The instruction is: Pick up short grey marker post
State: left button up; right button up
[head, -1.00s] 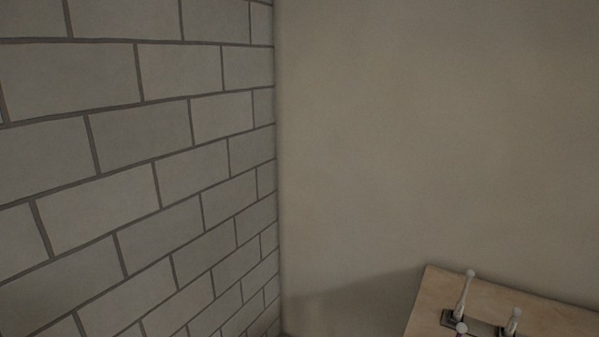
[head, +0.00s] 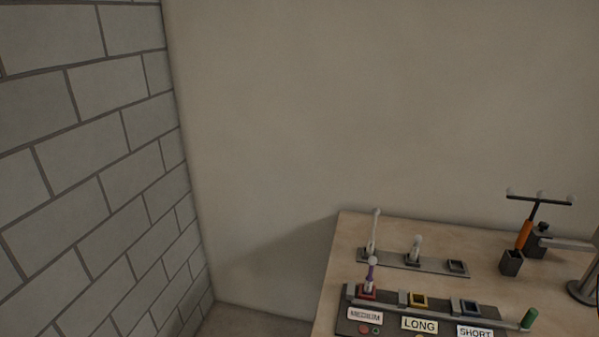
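In the head view a short grey post (head: 416,247) with a pale round top stands upright in the middle socket of the dark back rack (head: 436,264). It looks like the short grey marker post. A taller pale grey post (head: 374,232) stands in the left socket of the same rack, leaning slightly. The right socket (head: 457,266) of that rack looks empty. Neither of my grippers is in view.
The wooden table (head: 347,238) fills the lower right. An orange-stemmed T-bar (head: 524,235) and dark cup (head: 511,263) stand right.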

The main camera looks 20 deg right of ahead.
aim_at(413, 256)
jog(key=z, duration=1.3)
